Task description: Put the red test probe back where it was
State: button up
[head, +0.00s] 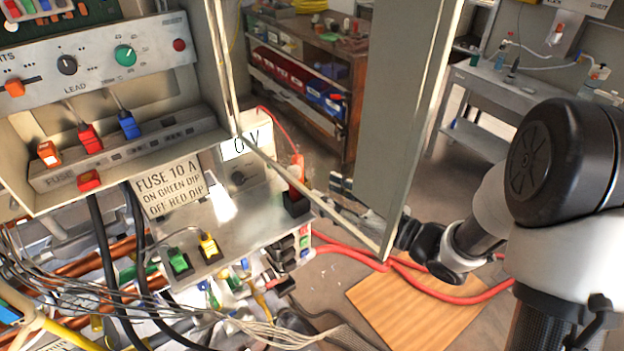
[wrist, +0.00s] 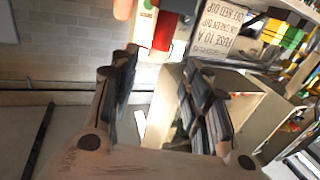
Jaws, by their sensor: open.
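The red test probe (head: 296,172) stands upright at the right end of the metal shelf, with its lower end at a black holder (head: 296,204). A red lead runs from it to the grey meter (head: 246,160) reading "0 V". My gripper (head: 345,196) is to the right of the probe, apart from it, partly hidden by the open cabinet door.
The open cabinet door (head: 395,110) hangs between the camera and part of my arm. A sign (head: 170,187) reads "FUSE 10 A". Green (head: 179,262) and yellow (head: 208,246) plugs sit on the shelf front. Loose wires and red hoses lie below.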

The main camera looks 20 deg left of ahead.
jog(key=w+d+r+m+t+h, duration=0.2)
jog(key=w+d+r+t+h, duration=0.15)
jog(key=w+d+h, duration=0.45)
jog(key=s+d+r+m+t+h, duration=0.1)
jog(key=s+d+r+m+h, duration=0.1)
jog(key=s+d+m+h, duration=0.3)
jog(key=d+r+h, duration=0.1)
jog(key=d+h, duration=0.1)
jog(key=d, duration=0.6)
jog(key=s+d+m+g+h, duration=0.2)
jog(key=s, duration=0.5)
jog(key=s+d+m+g+h, duration=0.1)
jog(key=s+d+m, duration=0.2)
jog(key=s, duration=0.4)
jog(key=s+a+f+m+g+y, duration=0.1)
jog(key=s+a+g, duration=0.2)
jog(key=s, duration=0.9)
jog(key=shift+s+a+g, duration=0.3)
jog(key=shift+g, duration=0.15)
jog(key=shift+f, duration=0.1)
